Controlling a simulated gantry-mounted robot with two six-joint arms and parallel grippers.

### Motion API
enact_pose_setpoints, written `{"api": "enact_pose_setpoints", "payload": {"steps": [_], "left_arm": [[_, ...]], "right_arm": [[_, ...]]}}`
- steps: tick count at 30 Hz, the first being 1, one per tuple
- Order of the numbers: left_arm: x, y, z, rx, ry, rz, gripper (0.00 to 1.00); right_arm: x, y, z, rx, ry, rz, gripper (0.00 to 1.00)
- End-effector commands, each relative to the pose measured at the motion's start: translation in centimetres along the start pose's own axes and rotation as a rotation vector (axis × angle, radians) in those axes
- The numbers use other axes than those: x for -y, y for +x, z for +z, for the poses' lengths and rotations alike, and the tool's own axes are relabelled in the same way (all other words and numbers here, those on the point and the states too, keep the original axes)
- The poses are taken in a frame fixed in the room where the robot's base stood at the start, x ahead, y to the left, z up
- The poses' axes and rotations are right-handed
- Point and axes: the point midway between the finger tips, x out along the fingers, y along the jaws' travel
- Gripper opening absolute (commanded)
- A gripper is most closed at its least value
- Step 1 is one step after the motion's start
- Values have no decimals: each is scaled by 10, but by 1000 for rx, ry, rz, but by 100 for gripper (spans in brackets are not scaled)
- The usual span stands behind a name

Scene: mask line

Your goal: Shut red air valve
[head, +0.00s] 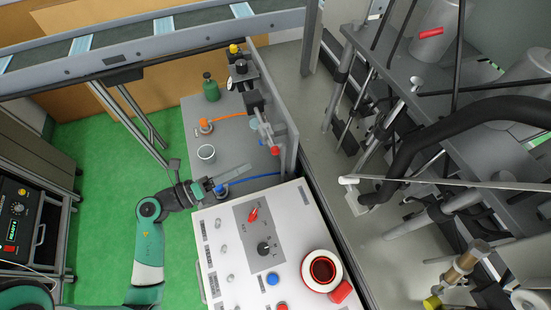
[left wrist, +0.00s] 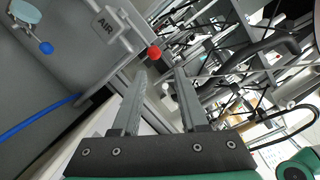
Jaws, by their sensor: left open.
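The red air valve shows as a red ball knob (head: 275,151) at the grey upright panel in the head view. In the left wrist view the red knob (left wrist: 154,52) is just below a plate lettered AIR (left wrist: 104,22). My left gripper (head: 240,173) reaches in from the left, over the grey bench and left of the red knob. In the left wrist view its two fingers (left wrist: 160,76) are spread apart with nothing between them. The knob appears beyond the fingertips, in line with the gap; contact is not visible. My right gripper is not in view.
A white control panel (head: 212,283) with a red switch (head: 253,215) and a red-ringed button (head: 322,268) stands below the gripper. A blue hose (head: 250,179) runs nearby. Machinery fills the right.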

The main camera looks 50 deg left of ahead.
Motion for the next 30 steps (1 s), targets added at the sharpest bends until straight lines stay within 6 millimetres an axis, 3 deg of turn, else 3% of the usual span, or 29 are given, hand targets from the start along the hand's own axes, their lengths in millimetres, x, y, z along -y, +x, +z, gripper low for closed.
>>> {"api": "enact_pose_setpoints", "payload": {"steps": [2, 10, 21, 25, 30], "left_arm": [[-14, -5, -1, 21, -4, 15, 43], [-11, 5, 3, 22, 0, 14, 43], [-11, 83, 4, 22, 1, 9, 43], [-12, 102, 5, 24, 0, 12, 43], [-12, 111, 7, 26, -2, 13, 43]], "right_arm": [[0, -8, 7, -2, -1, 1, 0], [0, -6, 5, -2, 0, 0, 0], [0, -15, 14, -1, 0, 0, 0], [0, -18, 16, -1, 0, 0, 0], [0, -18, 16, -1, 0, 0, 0]]}}
